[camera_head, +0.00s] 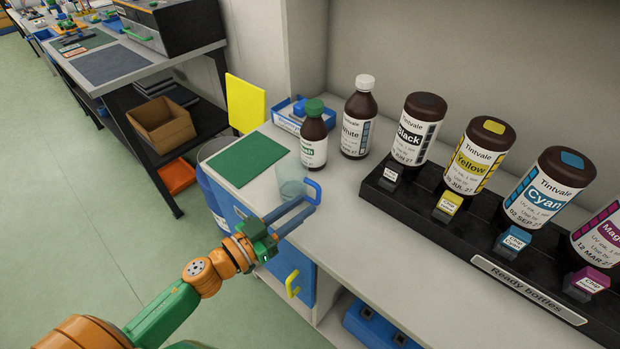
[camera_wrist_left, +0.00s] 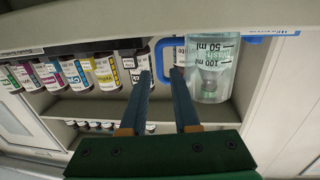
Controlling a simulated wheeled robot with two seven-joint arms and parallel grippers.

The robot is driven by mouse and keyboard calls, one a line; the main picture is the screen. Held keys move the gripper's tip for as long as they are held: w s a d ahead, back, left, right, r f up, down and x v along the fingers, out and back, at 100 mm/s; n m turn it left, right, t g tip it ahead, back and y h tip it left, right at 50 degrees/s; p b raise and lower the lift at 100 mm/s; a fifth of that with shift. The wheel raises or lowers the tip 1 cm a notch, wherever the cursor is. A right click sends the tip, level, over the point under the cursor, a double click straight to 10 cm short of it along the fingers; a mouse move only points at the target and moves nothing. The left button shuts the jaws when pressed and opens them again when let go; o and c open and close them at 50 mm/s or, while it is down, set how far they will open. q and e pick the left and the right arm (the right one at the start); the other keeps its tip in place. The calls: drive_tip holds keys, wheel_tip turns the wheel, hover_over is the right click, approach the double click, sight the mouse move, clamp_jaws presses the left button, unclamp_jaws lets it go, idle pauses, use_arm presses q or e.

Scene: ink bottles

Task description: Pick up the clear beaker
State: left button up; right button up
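The clear beaker (camera_head: 290,181) stands on the grey counter near its front edge, with its blue handle (camera_head: 314,188) facing right. In the left wrist view the clear beaker (camera_wrist_left: 212,72) shows right of the fingers, with its volume marks readable and its blue handle (camera_wrist_left: 160,62) close to the fingertips. My left gripper (camera_head: 308,205) reaches in over the counter edge. Its two fingers are apart and the tips are at the handle; whether they touch it I cannot tell. The left gripper (camera_wrist_left: 162,75) shows a clear gap between its fingers. My right gripper is not in view.
A green mat (camera_head: 248,159) lies left of the beaker. A green-capped bottle (camera_head: 314,138) stands just behind it, with a white-capped bottle (camera_head: 358,122) farther right. A black rack (camera_head: 425,205) with several ink bottles fills the right. Bare counter lies between beaker and rack.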

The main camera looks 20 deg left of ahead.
sight(318, 201)
use_arm(q)
drive_tip(key=shift+w+d+r, duration=0.3)
drive_tip(key=shift+w+d, duration=0.2)
drive_tip(key=shift+w, duration=0.2)
drive_tip(key=x, duration=0.4)
drive_tip(key=shift+w+a+f, duration=0.1)
drive_tip(key=shift+w+f, duration=0.1)
drive_tip(key=shift+f, duration=0.05)
drive_tip(key=shift+s, duration=0.2)
clamp_jaws()
